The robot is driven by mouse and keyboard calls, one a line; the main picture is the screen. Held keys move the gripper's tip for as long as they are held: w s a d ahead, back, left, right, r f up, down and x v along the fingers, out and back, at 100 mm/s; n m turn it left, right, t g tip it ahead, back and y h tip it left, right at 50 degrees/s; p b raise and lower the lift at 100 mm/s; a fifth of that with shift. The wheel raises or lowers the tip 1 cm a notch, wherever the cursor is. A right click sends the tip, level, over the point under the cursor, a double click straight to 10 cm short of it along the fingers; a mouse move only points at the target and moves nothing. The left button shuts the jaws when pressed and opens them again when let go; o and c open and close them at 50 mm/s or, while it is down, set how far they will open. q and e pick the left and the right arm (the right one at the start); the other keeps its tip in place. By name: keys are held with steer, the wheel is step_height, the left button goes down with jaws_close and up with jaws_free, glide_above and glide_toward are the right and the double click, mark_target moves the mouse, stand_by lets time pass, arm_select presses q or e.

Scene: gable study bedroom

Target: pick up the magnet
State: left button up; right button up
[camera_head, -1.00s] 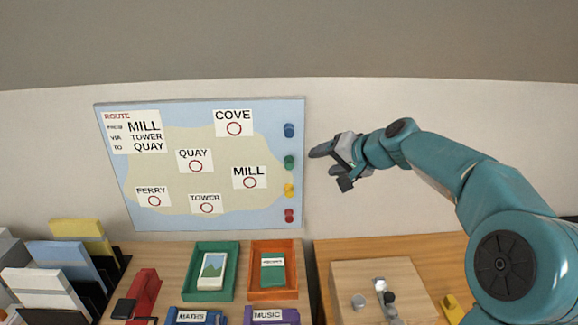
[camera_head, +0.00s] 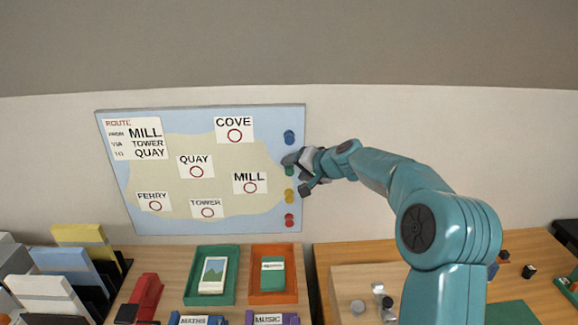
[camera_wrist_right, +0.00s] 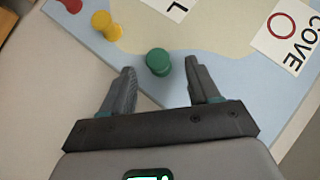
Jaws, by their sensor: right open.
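Several round magnets sit in a column along the right edge of the map board (camera_head: 120,185): a blue magnet (camera_head: 289,138), a green magnet (camera_wrist_right: 158,62), a yellow magnet (camera_head: 289,196) and a red magnet (camera_head: 289,220). My right gripper (camera_head: 296,175) is open at the board's right edge, by the green magnet, which it mostly hides in the head view. In the right wrist view, the green magnet shows between and just beyond the fingertips of the gripper (camera_wrist_right: 161,72); I cannot tell if they touch it. Nothing is held. My left gripper is not in view.
The board hangs on the pale wall with name cards such as COVE (camera_head: 234,130) and MILL (camera_head: 249,182). Below are a green tray (camera_head: 191,288), an orange tray (camera_head: 290,291) and upright files (camera_head: 85,240). The wall right of the board is bare.

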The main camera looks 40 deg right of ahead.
steer(key=shift+x, duration=1.2)
steer(key=shift+s+d, duration=0.1)
steer(key=shift+r, duration=0.1)
steer(key=shift+c, duration=0.3)
steer(key=c, duration=0.8)
steer(key=shift+c, duration=0.2)
steer(key=shift+s+r, duration=0.15)
steer(key=shift+r, duration=0.1)
steer(key=s+a+r, duration=0.7)
steer(key=s+a, duration=0.2)
steer(key=s, duration=0.1)
steer(key=shift+s+r+b, duration=0.2)
steer(key=shift+r+b, duration=0.05)
steer(key=shift+b, duration=0.1)
